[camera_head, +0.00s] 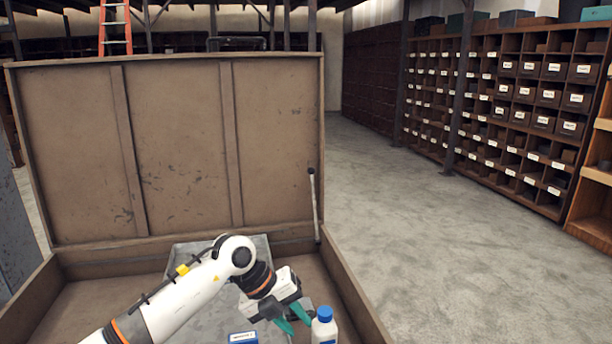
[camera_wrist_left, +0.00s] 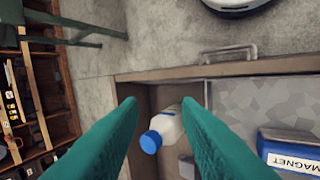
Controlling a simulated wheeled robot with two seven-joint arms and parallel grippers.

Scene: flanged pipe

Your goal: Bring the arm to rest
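My left arm reaches in over a large open wooden crate (camera_head: 345,285). My left gripper (camera_head: 301,328) has green fingers, spread apart with nothing held between them; they also show in the left wrist view (camera_wrist_left: 160,101). A white bottle with a blue cap (camera_head: 324,330) stands in the crate just right of the fingers in the head view. In the left wrist view the bottle (camera_wrist_left: 169,127) shows beyond the gap between the fingertips, apart from them. My right gripper is not in view. No flanged pipe can be made out.
A blue and white box (camera_head: 243,338), labelled MAGNET in the left wrist view (camera_wrist_left: 290,150), lies in the crate on a grey panel (camera_head: 215,325). The raised lid (camera_head: 180,150) stands behind the arm. Open floor (camera_head: 420,220) lies right of the crate, with shelving (camera_head: 500,110) beyond.

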